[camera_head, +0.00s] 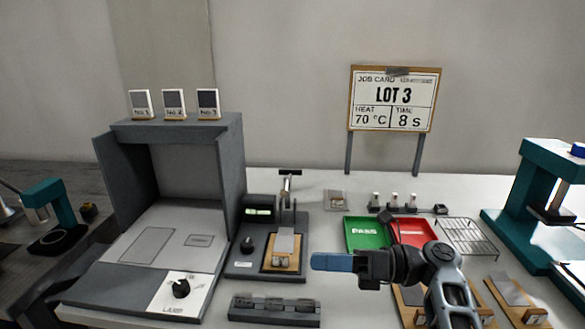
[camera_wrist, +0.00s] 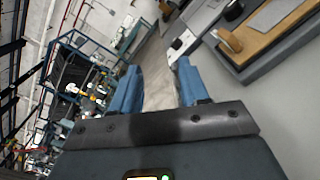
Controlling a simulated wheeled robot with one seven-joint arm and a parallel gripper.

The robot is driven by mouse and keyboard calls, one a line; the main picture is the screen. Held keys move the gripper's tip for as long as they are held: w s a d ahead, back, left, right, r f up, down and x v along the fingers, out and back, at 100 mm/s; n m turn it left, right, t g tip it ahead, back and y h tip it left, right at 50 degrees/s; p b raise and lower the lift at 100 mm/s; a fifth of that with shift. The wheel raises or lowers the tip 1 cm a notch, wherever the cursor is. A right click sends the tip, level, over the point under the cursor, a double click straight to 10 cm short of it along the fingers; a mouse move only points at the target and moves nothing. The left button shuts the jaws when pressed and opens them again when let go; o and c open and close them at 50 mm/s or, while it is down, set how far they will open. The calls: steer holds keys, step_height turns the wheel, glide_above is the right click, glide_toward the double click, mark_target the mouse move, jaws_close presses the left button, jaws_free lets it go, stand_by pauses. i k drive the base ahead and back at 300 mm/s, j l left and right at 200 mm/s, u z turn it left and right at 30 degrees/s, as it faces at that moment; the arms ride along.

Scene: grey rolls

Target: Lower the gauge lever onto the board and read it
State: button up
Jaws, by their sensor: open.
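The dark grey gauge (camera_head: 253,243) stands on the white table, with a lit green display (camera_head: 258,212) too small to read and a black knob. Its lever (camera_head: 289,182) has a black crossbar on top and stands up behind the board. The wooden board (camera_head: 283,262) carries a grey plate and lies on the gauge's base; it shows at the upper right of the wrist view (camera_wrist: 232,40). My gripper (camera_head: 328,262) has blue fingers. It is right of the board, apart from board and lever. In the wrist view its fingers (camera_wrist: 158,78) are apart and empty.
A grey hooded station (camera_head: 230,150) stands left of the gauge. Green (camera_head: 362,236) and red (camera_head: 410,229) trays and a wire rack (camera_head: 468,238) lie to the right, behind my arm. A slotted grey block (camera_head: 275,310) is in front.

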mark_target(288, 185)
steer(key=i, duration=1.15)
